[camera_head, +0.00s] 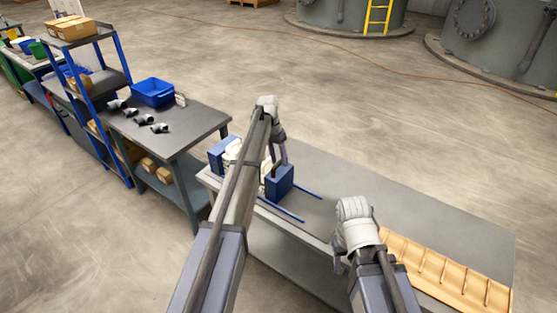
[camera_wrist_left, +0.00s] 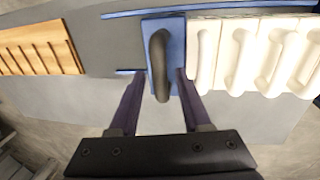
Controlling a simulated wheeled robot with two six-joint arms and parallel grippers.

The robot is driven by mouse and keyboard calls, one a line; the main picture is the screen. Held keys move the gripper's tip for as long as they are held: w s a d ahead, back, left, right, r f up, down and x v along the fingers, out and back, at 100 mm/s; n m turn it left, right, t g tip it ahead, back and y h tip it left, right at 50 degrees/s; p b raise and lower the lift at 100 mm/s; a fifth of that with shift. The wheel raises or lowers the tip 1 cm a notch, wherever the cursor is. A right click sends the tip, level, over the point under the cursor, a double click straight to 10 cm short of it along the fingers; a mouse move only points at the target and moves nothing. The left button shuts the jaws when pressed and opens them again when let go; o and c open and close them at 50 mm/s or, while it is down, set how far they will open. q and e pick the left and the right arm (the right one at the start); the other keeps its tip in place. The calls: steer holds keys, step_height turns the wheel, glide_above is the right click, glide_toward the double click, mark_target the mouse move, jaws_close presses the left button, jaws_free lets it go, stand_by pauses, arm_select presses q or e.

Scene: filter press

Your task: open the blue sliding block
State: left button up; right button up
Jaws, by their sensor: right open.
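The blue sliding block (camera_head: 279,184) stands on two blue rails on the grey table. In the left wrist view the block (camera_wrist_left: 177,35) has a dark upright handle (camera_wrist_left: 160,60) on its face, and its right side is close against a row of white plates (camera_wrist_left: 255,55). My left gripper (camera_wrist_left: 159,72) is open, with one finger either side of the handle; the right finger is near the block's right edge. I cannot tell whether it touches. In the head view this gripper (camera_head: 280,155) is above the block, partly hidden. My right gripper (camera_head: 338,264) is open over the table's front edge.
The rails (camera_head: 307,190) extend free to the right of the block. A wooden slotted rack (camera_head: 445,275) lies at the table's right end. A second table (camera_head: 190,133) at the left holds a blue bin (camera_head: 153,92) and several dark-and-white fittings.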

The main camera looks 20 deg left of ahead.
arm_select(q)
jaws_close()
steer(key=shift+d, duration=0.1)
stand_by(1.1)
